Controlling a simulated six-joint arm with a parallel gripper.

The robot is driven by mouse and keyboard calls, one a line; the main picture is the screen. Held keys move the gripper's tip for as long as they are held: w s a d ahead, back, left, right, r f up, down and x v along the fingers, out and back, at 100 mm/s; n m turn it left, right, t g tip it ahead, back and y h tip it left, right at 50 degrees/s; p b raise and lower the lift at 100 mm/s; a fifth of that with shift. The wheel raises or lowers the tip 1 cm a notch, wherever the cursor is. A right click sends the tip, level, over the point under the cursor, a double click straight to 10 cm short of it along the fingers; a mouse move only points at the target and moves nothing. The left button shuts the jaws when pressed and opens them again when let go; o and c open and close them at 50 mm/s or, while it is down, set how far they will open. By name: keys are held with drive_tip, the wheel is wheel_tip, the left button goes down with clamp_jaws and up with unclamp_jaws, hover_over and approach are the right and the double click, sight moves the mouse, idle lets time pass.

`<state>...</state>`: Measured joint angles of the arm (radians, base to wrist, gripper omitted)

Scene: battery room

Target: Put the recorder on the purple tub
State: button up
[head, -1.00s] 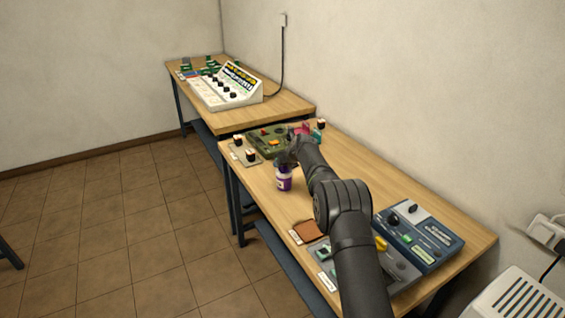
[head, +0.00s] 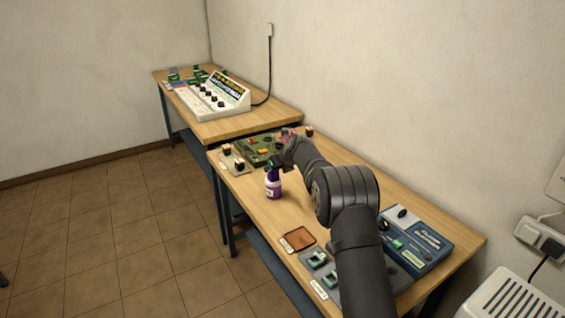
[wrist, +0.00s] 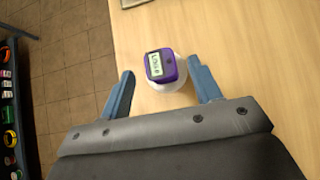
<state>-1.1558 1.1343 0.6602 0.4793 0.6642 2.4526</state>
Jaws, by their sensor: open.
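The recorder (wrist: 163,66) is a small purple device with a pale display. In the wrist view it sits on a round white top (wrist: 172,86), which looks like the lid of the tub. In the head view the purple tub (head: 273,188), with a white label, stands upright on the near bench. The recorder is small and partly hidden there by my gripper (head: 272,165). In the wrist view my gripper (wrist: 161,68) is open, one finger on each side of the recorder, with visible gaps to both.
A green board (head: 258,149) lies behind the tub. A brown tray (head: 298,239) and a blue control box (head: 418,240) stand nearer on the bench (head: 440,285). Bare wood lies between tub and tray. The bench's left edge is close to the tub.

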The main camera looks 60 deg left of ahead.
drive_tip(key=v, duration=0.6)
idle(0.7)
drive_tip(key=x, duration=1.2)
drive_tip(key=shift+f, duration=0.1)
drive_tip(key=shift+d, duration=0.1)
idle(0.3)
